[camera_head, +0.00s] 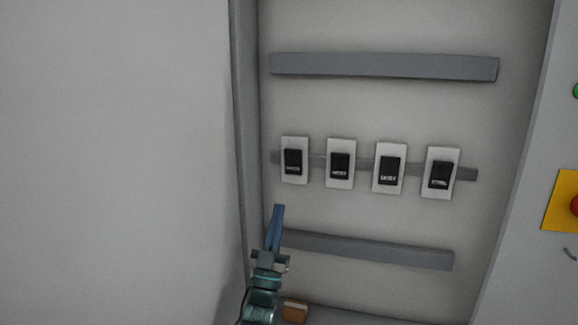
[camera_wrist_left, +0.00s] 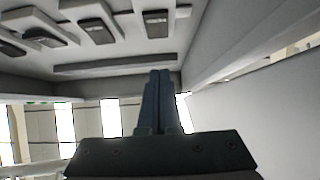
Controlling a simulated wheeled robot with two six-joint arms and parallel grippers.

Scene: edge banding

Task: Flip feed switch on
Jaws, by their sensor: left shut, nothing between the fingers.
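Inside a light grey cabinet, several white switch modules with black rockers sit in a row on a grey rail. From left to right in the head view are the first switch (camera_head: 294,161), the second (camera_head: 340,164), the third (camera_head: 388,168) and the fourth (camera_head: 440,174). Their labels are too small to read, so I cannot tell which is the feed switch. My left gripper (camera_head: 279,207) has its blue fingers shut and empty, just below the first switch and apart from it. The fingers (camera_wrist_left: 161,75) also show in the left wrist view, below a switch (camera_wrist_left: 156,23). My right gripper is not in view.
A grey upper duct (camera_head: 385,67) runs above the switches and a lower duct (camera_head: 365,249) below them. The cabinet's left edge (camera_head: 244,140) is close to my left gripper. A yellow plate (camera_head: 561,200) with a red button is at the right edge.

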